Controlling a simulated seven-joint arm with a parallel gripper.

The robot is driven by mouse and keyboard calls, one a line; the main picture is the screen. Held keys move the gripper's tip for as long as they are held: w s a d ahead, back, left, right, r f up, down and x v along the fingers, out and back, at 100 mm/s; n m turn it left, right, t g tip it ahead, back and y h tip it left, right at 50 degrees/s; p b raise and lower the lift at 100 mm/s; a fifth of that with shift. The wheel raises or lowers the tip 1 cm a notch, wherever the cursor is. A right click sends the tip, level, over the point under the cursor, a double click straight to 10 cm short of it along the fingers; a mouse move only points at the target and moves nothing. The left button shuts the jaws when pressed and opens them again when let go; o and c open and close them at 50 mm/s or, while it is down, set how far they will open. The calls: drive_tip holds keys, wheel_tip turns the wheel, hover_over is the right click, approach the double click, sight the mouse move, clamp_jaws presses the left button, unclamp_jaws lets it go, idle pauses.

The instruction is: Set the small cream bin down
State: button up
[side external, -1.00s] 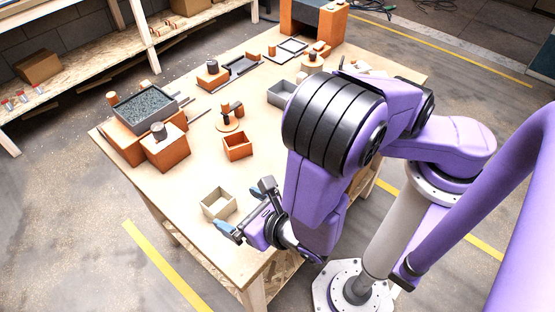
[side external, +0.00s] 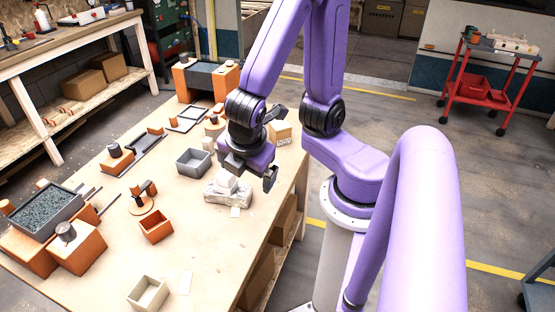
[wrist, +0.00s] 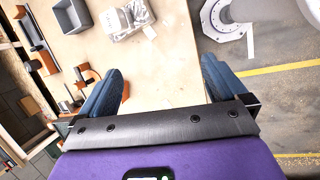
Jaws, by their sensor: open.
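The small cream bin (side external: 148,293) stands upright and empty on the near end of the wooden table, at the bottom of the side view. It does not show in the wrist view. My gripper (side external: 247,172) is well away from it, farther back, above the table's right side near a white crumpled bundle. In the wrist view my gripper (wrist: 163,78) has its blue fingers spread wide, with nothing between them.
A grey bin (side external: 194,162) and an orange bin (side external: 156,226) stand on the table. The white bundle (side external: 228,192) lies close to my gripper. Orange blocks with a grey gravel-filled tray (side external: 45,213) occupy the left side. Bare tabletop (side external: 205,255) lies right of the cream bin.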

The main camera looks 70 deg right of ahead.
drive_tip(key=s+d+r+m+g+y, duration=0.1)
drive_tip(key=s+r+m+g+y, duration=0.1)
drive_tip(key=s, duration=0.4)
drive_tip(key=shift+s+r+m+y, duration=0.15)
drive_tip(key=shift+r+m+y, duration=0.65)
drive_tip(key=shift+y, duration=0.2)
drive_tip(key=shift+d, duration=0.1)
